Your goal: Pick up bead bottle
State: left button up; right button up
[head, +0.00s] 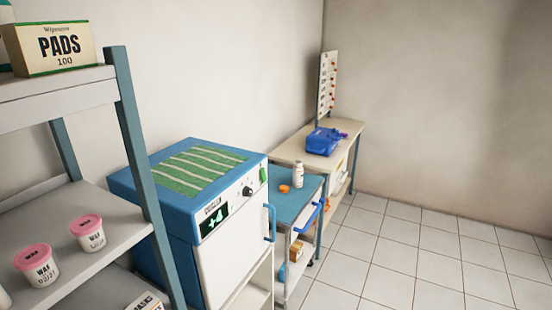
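A small white bottle (298,174) stands upright on the blue top of a small cart (312,187), beyond the blue and white cooler cabinet. It may be the bead bottle, but its label is too small to read. A small orange item (284,187) lies on the cart top near the bottle. Neither of my grippers shows in the head view.
The cooler (235,262) with a green striped mat (190,168) stands before the cart. A shelf rack (110,227) at left holds pink-lidded tubs (88,232) and a PADS box (52,47). A bench (292,149) with a blue case (322,141) stands behind. Tiled floor (410,255) at right is clear.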

aim_at(298, 176)
jog(key=l+u, duration=0.3)
jog(key=k+l+u, duration=0.15)
jog(key=l+u, duration=0.15)
jog(key=l, duration=0.2)
jog(key=l+u, duration=0.1)
jog(key=l, duration=0.45)
jog(key=k+l+u, duration=0.15)
jog(key=l, duration=0.4)
jog(key=l+u, duration=0.1)
jog(key=l, duration=0.45)
jog(key=l+u, duration=0.4)
jog(key=l, duration=0.65)
jog(key=i+l+u, duration=0.15)
jog(key=l, duration=0.2)
jog(key=i+l+u, duration=0.15)
jog(key=l, duration=0.15)
jog(key=l+u, duration=0.15)
jog(key=l, duration=0.2)
jog(key=i+l+u, duration=0.1)
jog(key=i+l, duration=0.75)
jog(key=l, duration=0.25)
jog(key=u, duration=0.05)
